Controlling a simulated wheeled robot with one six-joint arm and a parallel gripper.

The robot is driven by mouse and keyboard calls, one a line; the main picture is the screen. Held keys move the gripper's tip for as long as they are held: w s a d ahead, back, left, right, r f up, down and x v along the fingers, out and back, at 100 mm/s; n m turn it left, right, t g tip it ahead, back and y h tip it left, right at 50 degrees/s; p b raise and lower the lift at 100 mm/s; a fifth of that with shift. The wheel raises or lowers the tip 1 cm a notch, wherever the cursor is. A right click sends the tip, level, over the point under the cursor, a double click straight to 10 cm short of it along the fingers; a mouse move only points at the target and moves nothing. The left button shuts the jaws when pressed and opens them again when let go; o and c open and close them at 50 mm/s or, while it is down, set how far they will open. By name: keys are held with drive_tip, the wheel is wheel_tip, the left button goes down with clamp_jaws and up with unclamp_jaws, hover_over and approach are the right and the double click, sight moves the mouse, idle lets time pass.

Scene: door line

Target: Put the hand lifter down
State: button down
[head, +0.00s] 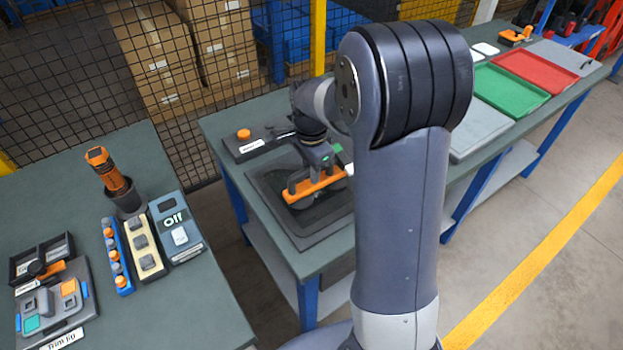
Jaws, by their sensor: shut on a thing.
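The hand lifter (313,187) has an orange bar handle with dark round cups under it. My gripper (321,168) is above the bar and shut on it. The lifter is over a dark flat panel (325,222) set in a grey frame (290,228) on the middle bench. I cannot tell whether the cups touch the panel. My arm hides the right part of the frame.
A dark labelled block with an orange knob (243,134) stands behind the frame. The left bench (180,300) holds an orange-handled tool (107,170) in a cup, and several parts trays. Green (507,93) and red (537,72) trays lie right. Mesh fencing stands behind.

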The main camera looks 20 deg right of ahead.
drive_tip(key=shift+f, duration=1.6)
drive_tip(key=shift+f, duration=0.15)
drive_tip(key=c, duration=1.3)
unclamp_jaws()
drive_tip(key=shift+c, duration=0.2)
wheel_tip(320, 180, up, 12)
drive_tip(key=shift+r, duration=0.15)
